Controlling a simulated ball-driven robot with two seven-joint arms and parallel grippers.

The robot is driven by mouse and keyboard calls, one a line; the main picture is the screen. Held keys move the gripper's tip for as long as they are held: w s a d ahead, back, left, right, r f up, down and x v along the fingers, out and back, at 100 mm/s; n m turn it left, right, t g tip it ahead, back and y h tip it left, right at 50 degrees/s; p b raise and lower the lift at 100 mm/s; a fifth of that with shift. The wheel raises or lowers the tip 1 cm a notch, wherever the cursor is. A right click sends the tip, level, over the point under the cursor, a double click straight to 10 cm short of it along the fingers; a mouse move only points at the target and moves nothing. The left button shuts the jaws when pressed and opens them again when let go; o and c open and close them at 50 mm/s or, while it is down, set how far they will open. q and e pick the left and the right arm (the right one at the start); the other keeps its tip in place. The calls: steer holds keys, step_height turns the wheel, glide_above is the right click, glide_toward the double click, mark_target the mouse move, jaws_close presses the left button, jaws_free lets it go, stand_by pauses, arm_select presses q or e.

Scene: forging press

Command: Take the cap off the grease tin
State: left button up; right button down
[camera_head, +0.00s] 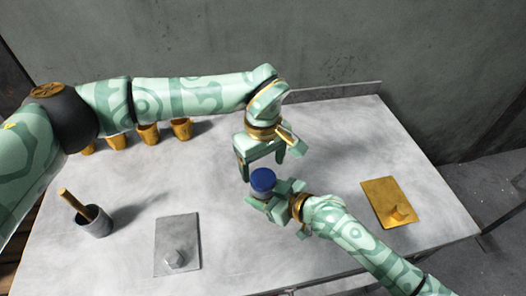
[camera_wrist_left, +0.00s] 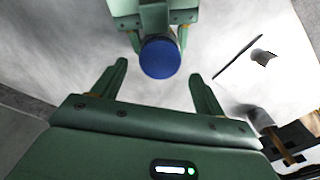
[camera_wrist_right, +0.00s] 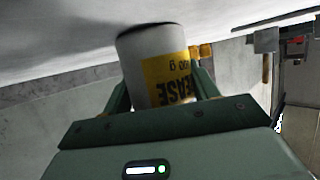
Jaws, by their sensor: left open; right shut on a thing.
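The grease tin (camera_wrist_right: 150,62) is a pale cylinder with a yellow label, upside down in the right wrist view. Its round blue cap (camera_head: 263,178) is on top in the head view. My right gripper (camera_head: 272,194) is shut on the tin's body from the right front. My left gripper (camera_head: 262,166) is open, pointing down just above and behind the cap. In the left wrist view the blue cap (camera_wrist_left: 160,57) shows between and beyond the open fingers, with clear gaps on both sides. I cannot tell whether the tin touches the table.
On the grey table (camera_head: 130,190) stand a grey cup with a wooden-handled tool (camera_head: 93,221), a grey plate with a knob (camera_head: 177,245) and a gold plate with a knob (camera_head: 388,203). Several gold cups (camera_head: 149,135) line the back left under my left arm. The left middle is clear.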

mark_target(263, 177)
arm_select(q)
steer(key=shift+f, duration=2)
steer(key=c, duration=1)
steer(key=n, duration=0.6)
steer(key=shift+n, duration=0.4)
steer(key=n, duration=0.6)
steer(key=shift+n, duration=0.4)
steer(key=o, duration=1.1)
